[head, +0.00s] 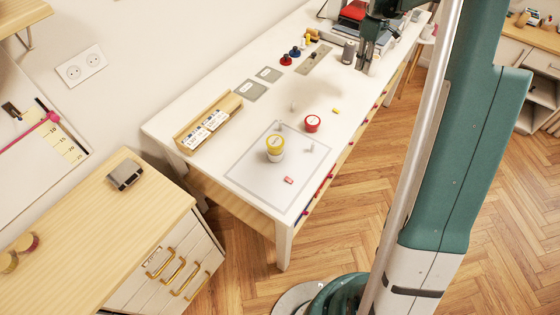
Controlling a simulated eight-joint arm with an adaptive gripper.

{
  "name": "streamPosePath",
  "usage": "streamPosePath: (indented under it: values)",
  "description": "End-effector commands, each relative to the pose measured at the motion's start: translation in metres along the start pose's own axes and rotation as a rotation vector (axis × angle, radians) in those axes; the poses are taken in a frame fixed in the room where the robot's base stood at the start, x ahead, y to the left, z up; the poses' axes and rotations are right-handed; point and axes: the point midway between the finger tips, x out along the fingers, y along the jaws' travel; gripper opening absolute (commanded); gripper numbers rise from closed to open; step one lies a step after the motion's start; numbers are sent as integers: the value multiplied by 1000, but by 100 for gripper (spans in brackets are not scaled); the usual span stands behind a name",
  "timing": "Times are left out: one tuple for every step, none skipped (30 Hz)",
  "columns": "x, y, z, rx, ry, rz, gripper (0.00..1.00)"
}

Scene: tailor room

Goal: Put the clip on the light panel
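The light panel (256,184) looks to be the pale, grey-bordered rectangle at the near end of the white table. I cannot tell for sure which thing is the clip; a small red piece (289,180) lies on the panel and a small yellow piece (336,110) lies on the table beyond it. My gripper (365,66) is at the far part of the table, pointing down, well away from the panel. It is small in view, and I cannot tell whether its fingers are apart or hold anything.
A yellow-lidded jar (275,147) stands on the panel, with a red-lidded jar (312,123) just beyond. A wooden tray (208,122) lies along the wall side. A grey cylinder (349,51) stands beside my gripper. A grey metallic object (125,175) lies on the wooden cabinet.

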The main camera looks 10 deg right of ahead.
Motion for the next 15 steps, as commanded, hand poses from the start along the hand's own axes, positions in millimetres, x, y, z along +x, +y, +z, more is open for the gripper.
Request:
streamPosePath:
  values:
    - [-1, -9, -6, -4, 0, 0, 5]
    - [-2, -14, -9, -4, 0, 0, 5]
    - [-3, -22, -13, -4, 0, 0, 5]
    - [-3, -28, -17, -6, 0, 0, 5]
    - [-4, -34, -20, -7, 0, 0, 5]
    - [-5, -43, -25, -8, 0, 0, 5]
    - [-6, -50, -28, -8, 0, 0, 5]
    - [-6, -59, -33, -10, 0, 0, 5]
    - [-7, -70, -38, -12, 0, 1, 5]
    - [-8, -79, -42, -13, 0, 1, 5]
    - [-8, -88, -46, -14, 0, 1, 5]
    - [-10, -100, -51, -16, 0, 1, 5]
    - [-10, -109, -55, -16, 0, 1, 5]
    - [-11, -119, -59, -17, 0, 1, 5]
    - [-12, -131, -63, -19, 0, 1, 5]
